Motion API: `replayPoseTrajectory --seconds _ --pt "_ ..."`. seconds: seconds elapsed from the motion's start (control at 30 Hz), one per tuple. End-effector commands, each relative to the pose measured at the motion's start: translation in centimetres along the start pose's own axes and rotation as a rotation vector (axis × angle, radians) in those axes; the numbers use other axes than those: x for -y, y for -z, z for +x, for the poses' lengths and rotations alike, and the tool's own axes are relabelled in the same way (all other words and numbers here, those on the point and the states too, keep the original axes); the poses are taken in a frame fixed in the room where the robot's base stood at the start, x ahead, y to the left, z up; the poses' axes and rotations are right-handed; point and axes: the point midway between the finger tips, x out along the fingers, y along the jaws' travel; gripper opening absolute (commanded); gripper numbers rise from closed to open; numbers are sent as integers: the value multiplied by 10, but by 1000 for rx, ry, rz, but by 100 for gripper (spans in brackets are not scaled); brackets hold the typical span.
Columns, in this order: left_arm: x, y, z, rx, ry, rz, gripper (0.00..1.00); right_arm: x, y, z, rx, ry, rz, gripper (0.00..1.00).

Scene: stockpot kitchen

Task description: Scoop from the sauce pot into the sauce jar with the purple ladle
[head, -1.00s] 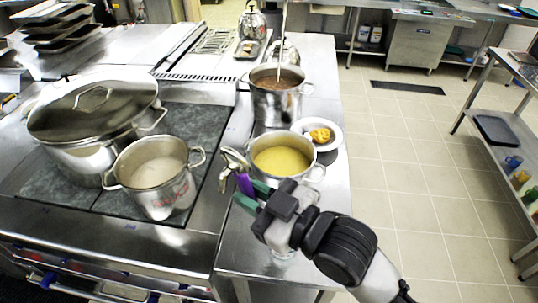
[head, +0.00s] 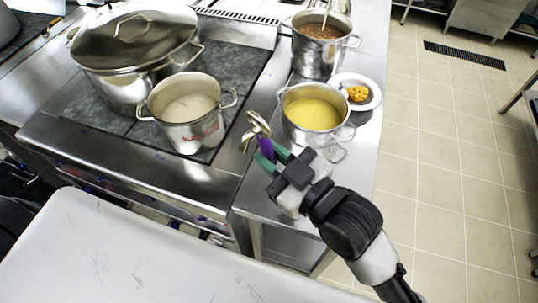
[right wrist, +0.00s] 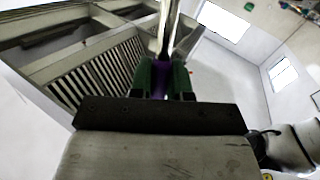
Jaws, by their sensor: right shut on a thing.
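My right gripper (head: 272,158) is shut on the purple handle of the ladle (head: 266,148). The ladle's metal end points up and away from the fingers. In the right wrist view, the purple handle (right wrist: 160,82) sits between the green fingers. A metal pot with pale contents and red lettering (head: 195,132) stands on the stove to the left. A pot of yellow liquid (head: 312,113) stands on the steel counter just beyond the gripper. I cannot tell which is the sauce pot. I cannot make out the sauce jar. My left gripper is not in view.
A large lidded stockpot (head: 138,80) stands at the back left of the stove. A pot of brown contents (head: 318,58) and a white bowl with orange-yellow food (head: 372,84) stand on the counter. Tiled floor (head: 440,150) is clear to the right.

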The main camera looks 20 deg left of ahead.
Motion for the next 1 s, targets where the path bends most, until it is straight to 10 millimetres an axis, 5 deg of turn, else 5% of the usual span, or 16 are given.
replayPoseTrajectory --seconds 1.0 --pt "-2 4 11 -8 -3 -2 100 -93 -3 0 -3 -1 363 0"
